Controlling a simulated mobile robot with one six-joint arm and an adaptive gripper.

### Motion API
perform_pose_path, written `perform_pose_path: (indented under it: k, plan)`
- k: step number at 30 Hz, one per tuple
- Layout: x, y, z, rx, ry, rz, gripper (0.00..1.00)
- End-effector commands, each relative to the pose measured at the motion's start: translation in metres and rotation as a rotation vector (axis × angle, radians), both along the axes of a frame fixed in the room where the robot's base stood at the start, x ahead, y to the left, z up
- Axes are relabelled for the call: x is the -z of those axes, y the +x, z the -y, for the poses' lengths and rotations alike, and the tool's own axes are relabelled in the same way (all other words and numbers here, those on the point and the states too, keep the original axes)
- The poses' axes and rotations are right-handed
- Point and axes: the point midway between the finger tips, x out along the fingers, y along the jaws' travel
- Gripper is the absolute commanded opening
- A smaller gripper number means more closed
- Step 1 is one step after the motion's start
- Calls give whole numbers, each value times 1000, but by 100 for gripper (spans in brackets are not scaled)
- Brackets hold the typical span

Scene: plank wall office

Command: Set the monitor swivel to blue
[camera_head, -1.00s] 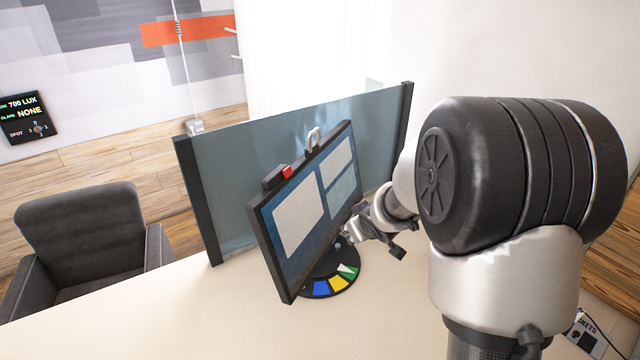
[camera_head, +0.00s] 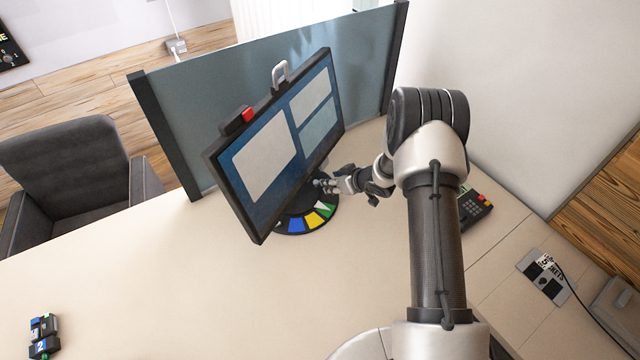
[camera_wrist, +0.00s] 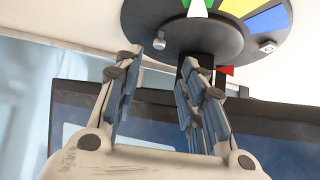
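The monitor (camera_head: 275,145) stands on the desk on a dark round base with coloured sectors. The base shows a blue sector (camera_head: 295,224), a yellow sector (camera_head: 314,219) and a green one. My gripper (camera_head: 328,183) is beside the monitor's lower right, above the base. In the wrist view my gripper (camera_wrist: 165,62) has its fingers apart. The dark stand neck (camera_wrist: 187,68) shows near the right finger; contact cannot be told.
A glass divider (camera_head: 175,110) stands behind the monitor. A phone-like device (camera_head: 477,208) is right of my arm, and a socket panel (camera_head: 545,277) is farther right. A small dark object (camera_head: 44,335) lies at front left.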

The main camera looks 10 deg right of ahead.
Motion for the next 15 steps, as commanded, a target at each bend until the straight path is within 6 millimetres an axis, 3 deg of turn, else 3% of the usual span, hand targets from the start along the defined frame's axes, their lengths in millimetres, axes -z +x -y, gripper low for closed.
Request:
perform_pose_path:
  k: [6,15]
  plan:
    - [38,30,-17,-3,-2,0,37]
    - [70,60,-32,-1,-1,0,37]
